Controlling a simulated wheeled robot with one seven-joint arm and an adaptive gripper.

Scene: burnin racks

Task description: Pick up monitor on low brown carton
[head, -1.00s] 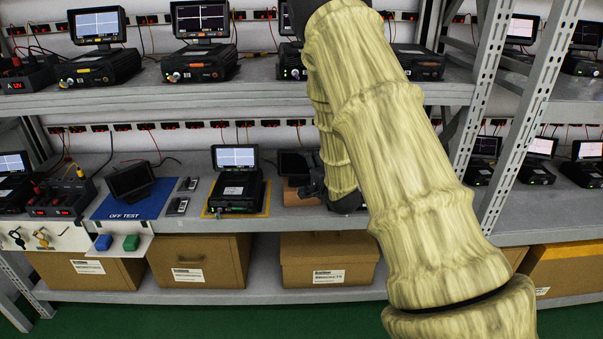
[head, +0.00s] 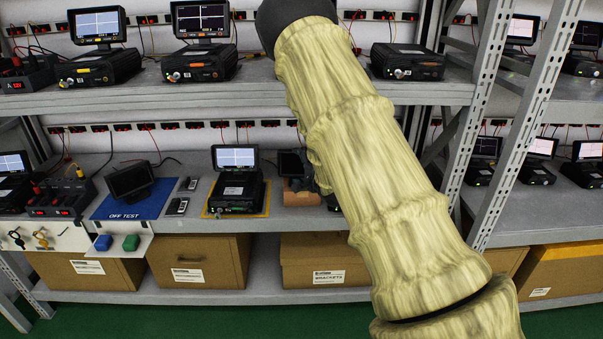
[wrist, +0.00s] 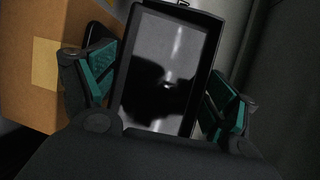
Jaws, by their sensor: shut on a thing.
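The monitor (wrist: 165,75), a small dark screen in a black frame, fills the middle of the wrist view, its glass reflecting a dark shape. My gripper (wrist: 163,95) is shut on it, with a green-padded finger at each side. The low brown carton (wrist: 30,70) stands at the left in the wrist view, a pale label on its side. In the head view the monitor (head: 290,163) shows dark just above the low brown carton (head: 295,196), on the middle shelf. I cannot tell whether the monitor still touches the carton.
A lit monitor on a black unit (head: 236,185) stands left of the carton on a yellow-edged mat. The upper shelf (head: 300,95) runs above, and a rack upright (head: 490,120) stands at right.

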